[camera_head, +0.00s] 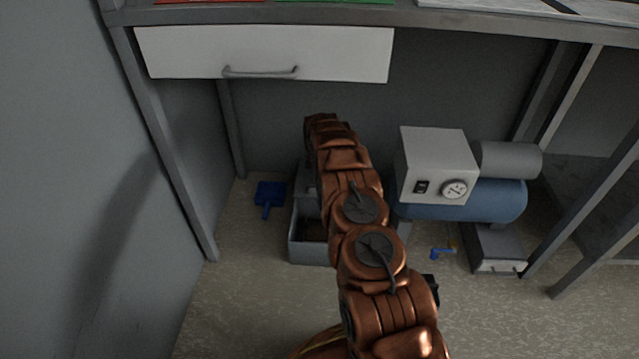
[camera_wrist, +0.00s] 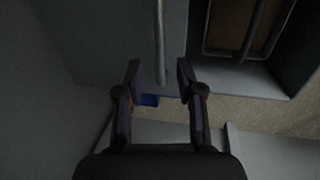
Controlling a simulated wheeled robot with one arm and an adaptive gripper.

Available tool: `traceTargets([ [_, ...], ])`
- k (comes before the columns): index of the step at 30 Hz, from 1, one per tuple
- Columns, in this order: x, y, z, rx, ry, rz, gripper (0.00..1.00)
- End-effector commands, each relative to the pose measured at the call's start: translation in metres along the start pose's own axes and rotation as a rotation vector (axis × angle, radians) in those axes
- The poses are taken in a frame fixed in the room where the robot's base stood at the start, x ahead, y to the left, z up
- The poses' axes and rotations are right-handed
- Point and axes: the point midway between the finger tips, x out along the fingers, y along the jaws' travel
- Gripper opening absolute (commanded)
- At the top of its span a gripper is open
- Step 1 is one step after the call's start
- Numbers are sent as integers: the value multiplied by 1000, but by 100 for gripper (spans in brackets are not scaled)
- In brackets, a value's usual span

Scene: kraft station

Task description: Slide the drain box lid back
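The grey drain box (camera_head: 312,254) stands on the floor under the bench in the head view, partly hidden by my arm. Its near part is open, with a dark inside; the wrist view shows this opening at top right, with bars (camera_wrist: 252,30) across it. A flat grey surface that looks like the lid (camera_wrist: 175,30) fills the upper middle of the wrist view, with a thin rod-like handle (camera_wrist: 160,42) on it. My gripper (camera_wrist: 159,72) is open, its fingers on either side of the handle's end. I cannot tell whether they touch it. In the head view the fingers are hidden.
A blue dustpan (camera_head: 269,193) lies left of the box. A compressor with a blue tank (camera_head: 480,200) stands to the right, near a small blue item (camera_head: 441,254). A white drawer (camera_head: 265,52) and bench legs (camera_head: 175,150) bound the space. The floor in front is clear.

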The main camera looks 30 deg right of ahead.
Motion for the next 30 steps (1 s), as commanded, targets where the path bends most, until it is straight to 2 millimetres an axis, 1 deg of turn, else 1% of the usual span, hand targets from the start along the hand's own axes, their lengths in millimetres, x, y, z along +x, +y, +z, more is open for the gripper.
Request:
traceTargets([
  [1,-8,1,0,0,1,3,37],
  [5,-22,0,0,1,1,-1,37],
  [18,-78,0,-1,0,1,0,37],
  [24,-92,-1,0,0,0,-1,37],
  [30,-95,-1,0,0,0,-1,37],
])
